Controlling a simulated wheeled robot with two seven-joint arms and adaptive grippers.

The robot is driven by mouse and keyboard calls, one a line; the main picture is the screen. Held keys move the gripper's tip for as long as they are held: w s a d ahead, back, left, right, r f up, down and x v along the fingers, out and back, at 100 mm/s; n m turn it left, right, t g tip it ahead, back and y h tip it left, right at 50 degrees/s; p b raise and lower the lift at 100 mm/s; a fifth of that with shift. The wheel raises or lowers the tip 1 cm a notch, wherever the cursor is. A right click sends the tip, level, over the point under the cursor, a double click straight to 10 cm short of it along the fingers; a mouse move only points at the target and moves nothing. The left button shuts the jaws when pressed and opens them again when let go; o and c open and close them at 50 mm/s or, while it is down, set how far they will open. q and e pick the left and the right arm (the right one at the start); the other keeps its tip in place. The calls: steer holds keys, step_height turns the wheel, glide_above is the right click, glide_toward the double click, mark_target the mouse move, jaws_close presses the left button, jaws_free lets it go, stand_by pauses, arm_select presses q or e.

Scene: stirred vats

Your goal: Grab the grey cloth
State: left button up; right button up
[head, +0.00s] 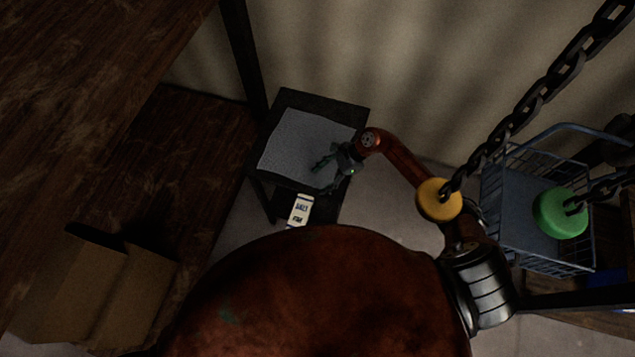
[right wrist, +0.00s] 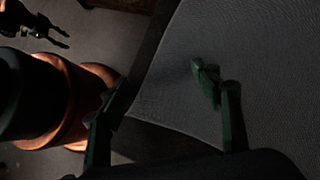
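The grey cloth (head: 300,138) lies spread flat over the top of a small dark table (head: 352,112). In the right wrist view the cloth (right wrist: 262,70) fills the right side, with one edge running down toward a lower corner. My right gripper (head: 325,172) is over the cloth's right-hand part in the head view. Its fingers (right wrist: 160,76) are spread, with nothing held between them; one is over the cloth and the other beyond its edge. My left gripper (right wrist: 66,37) shows small and dark at the top left of the right wrist view, fingers apart and empty.
A white labelled packet (head: 300,210) is by the small table's near side. A cardboard box (head: 85,285) stands at lower left. A blue wire basket (head: 515,205) is at right, behind hanging chains (head: 525,110) with a yellow disc (head: 439,200) and a green disc (head: 560,213).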

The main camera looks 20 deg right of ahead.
steer(key=shift+s+d+f, duration=0.1)
steer(key=shift+s+f, duration=0.2)
steer(key=shift+f, duration=0.05)
steer(key=c, duration=0.8)
steer(key=r+p, duration=0.2)
steer(key=r, duration=0.2)
steer(key=r+p, duration=0.2)
steer(key=r, duration=0.2)
steer(key=r+p, duration=0.2)
steer(key=r, duration=0.2)
steer(key=shift+w, duration=0.25)
jaws_close()
steer(key=shift+r, duration=0.3)
